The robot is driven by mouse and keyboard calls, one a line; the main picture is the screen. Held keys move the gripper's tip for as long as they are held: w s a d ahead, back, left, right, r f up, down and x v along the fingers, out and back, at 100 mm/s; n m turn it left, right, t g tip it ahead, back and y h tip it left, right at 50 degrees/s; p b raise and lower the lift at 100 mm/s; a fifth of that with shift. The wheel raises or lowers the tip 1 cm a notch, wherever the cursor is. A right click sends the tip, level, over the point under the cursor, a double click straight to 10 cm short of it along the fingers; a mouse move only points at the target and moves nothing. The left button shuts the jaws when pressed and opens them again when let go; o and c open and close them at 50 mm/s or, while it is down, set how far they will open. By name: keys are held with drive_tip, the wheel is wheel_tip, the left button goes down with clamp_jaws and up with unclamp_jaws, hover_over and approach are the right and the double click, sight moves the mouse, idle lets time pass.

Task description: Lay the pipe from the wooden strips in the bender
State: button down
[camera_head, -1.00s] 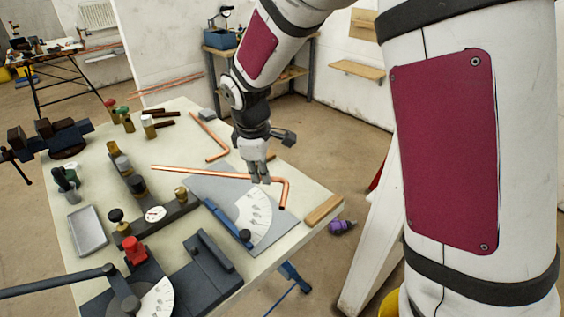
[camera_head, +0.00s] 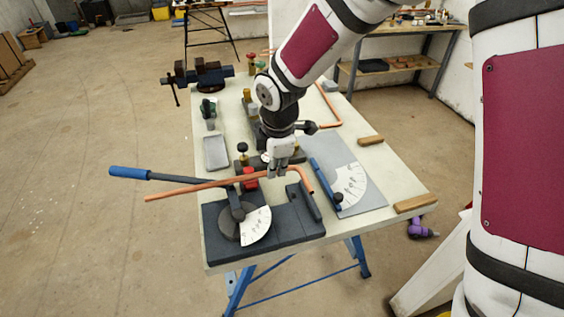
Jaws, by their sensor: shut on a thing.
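My gripper (camera_head: 278,174) is shut on a copper pipe (camera_head: 192,189) with a bent right end. It holds the pipe roughly level over the bender (camera_head: 265,238), and the pipe seems to be above it rather than resting in it. The pipe's long straight end sticks out to the left past the table edge. The bender has a dark base, a white dial and a long handle (camera_head: 128,172) with a blue grip. Two wooden strips (camera_head: 415,203) and (camera_head: 370,140) lie bare at the table's right edge. The fingers hide part of the pipe.
A grey plate with a white angle scale (camera_head: 353,187) lies right of the bender. Another bent copper pipe (camera_head: 328,106) lies at the back. A grey tray (camera_head: 216,152), valves and a vise (camera_head: 204,76) stand on the left side.

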drive_tip(key=shift+s+b+x, duration=0.2)
drive_tip(key=shift+b+x, duration=0.45)
drive_tip(key=shift+x, duration=0.35)
drive_tip(key=shift+s+b+x, duration=0.2)
drive_tip(key=shift+b+x, duration=0.5)
drive_tip(key=shift+x, duration=0.25)
drive_tip(key=shift+s+b+x, duration=0.2)
drive_tip(key=shift+b+x, duration=0.45)
drive_tip(key=shift+x, duration=0.35)
drive_tip(key=shift+d+f+b, duration=0.2)
drive_tip(key=shift+f+b, duration=0.55)
drive_tip(key=shift+f, duration=0.65)
drive_tip(key=c, duration=1.6)
unclamp_jaws()
drive_tip(key=shift+o, duration=0.2)
